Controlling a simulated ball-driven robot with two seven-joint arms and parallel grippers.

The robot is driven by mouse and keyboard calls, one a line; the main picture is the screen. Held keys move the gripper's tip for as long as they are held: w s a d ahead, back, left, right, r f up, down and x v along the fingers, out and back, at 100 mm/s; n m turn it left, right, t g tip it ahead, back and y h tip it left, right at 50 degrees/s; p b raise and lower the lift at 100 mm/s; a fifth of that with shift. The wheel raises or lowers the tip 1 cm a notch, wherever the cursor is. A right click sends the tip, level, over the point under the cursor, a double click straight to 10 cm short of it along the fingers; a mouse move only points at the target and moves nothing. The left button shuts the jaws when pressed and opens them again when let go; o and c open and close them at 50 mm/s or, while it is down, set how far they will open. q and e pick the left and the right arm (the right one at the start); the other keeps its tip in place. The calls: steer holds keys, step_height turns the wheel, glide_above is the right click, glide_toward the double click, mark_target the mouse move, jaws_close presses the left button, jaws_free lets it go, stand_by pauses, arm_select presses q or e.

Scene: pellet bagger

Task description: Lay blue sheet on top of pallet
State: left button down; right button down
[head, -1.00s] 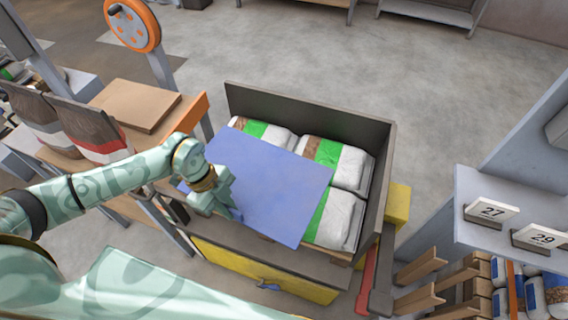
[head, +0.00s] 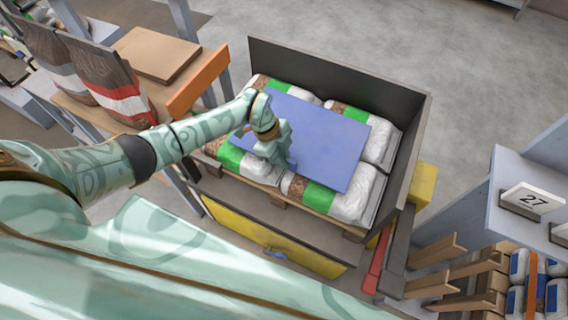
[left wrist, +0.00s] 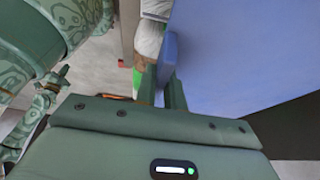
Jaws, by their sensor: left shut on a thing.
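The blue sheet (head: 325,142) lies flat over the middle of the bags on the pallet in the head view. It covers parts of several white, green and brown bags (head: 352,205). The pallet (head: 318,213) shows as a wooden edge under the bags. My left gripper (head: 280,160) is shut on the sheet's near left edge. In the left wrist view the fingers (left wrist: 168,88) close on the edge of the blue sheet (left wrist: 240,50). I cannot tell whether the sheet touches the bags everywhere. My right gripper is out of view.
Dark grey walls (head: 340,80) stand behind and to the right of the pallet. A yellow base (head: 270,240) is in front. A bench with a brown board (head: 155,53) stands at the left.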

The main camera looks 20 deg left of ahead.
arm_select(q)
step_height(320, 180, down, 3)
steer(key=shift+s+r+b, duration=0.1)
steer(key=shift+b, duration=0.35)
steer(key=shift+r, duration=0.1)
steer(key=c, duration=1.5)
jaws_free()
steer(key=p+v, duration=0.4)
steer(key=v, duration=0.8)
